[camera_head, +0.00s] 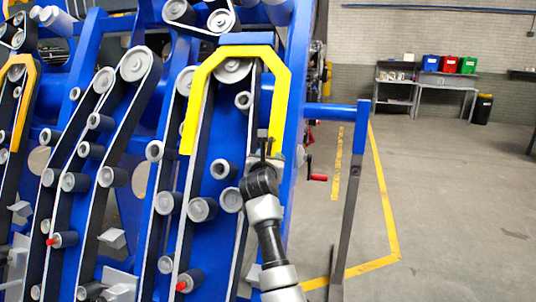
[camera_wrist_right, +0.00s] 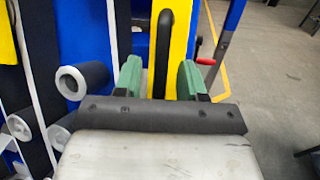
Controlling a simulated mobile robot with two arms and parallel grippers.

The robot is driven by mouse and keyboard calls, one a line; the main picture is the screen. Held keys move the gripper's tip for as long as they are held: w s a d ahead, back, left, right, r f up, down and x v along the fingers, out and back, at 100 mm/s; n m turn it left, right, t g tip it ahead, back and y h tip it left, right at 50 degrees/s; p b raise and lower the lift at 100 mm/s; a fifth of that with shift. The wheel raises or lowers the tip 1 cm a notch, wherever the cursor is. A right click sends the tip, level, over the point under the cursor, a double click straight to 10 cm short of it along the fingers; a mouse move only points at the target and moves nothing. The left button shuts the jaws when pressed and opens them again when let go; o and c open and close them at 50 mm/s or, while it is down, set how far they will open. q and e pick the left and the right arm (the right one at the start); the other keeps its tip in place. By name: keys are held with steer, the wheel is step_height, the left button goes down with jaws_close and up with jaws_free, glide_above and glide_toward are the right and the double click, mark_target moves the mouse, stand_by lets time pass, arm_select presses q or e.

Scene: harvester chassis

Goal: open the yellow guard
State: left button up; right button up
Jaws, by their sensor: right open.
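The yellow guard (camera_head: 201,92) is an arch over the belt and rollers at the top of the blue chassis. Its right leg hangs down to my right gripper (camera_head: 264,147). In the right wrist view the guard (camera_wrist_right: 183,35) is an upright yellow strip with a black handle (camera_wrist_right: 163,40) on it. My right gripper's green fingers (camera_wrist_right: 160,80) are open, one on each side of the handle's lower part. I see gaps between the fingers and the handle. Whether the handle lies fully in the jaws' depth is unclear. My left gripper is not in view.
A blue post (camera_head: 362,125) with a grey lower bar stands right of the chassis. A red-handled crank (camera_head: 318,178) sticks out beside my right arm. Rollers (camera_head: 203,208) and belts are close on the left. Open floor (camera_head: 450,200) lies to the right.

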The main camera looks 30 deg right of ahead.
steer(key=shift+w+d, duration=0.35)
steer(key=shift+w, duration=0.05)
jaws_close()
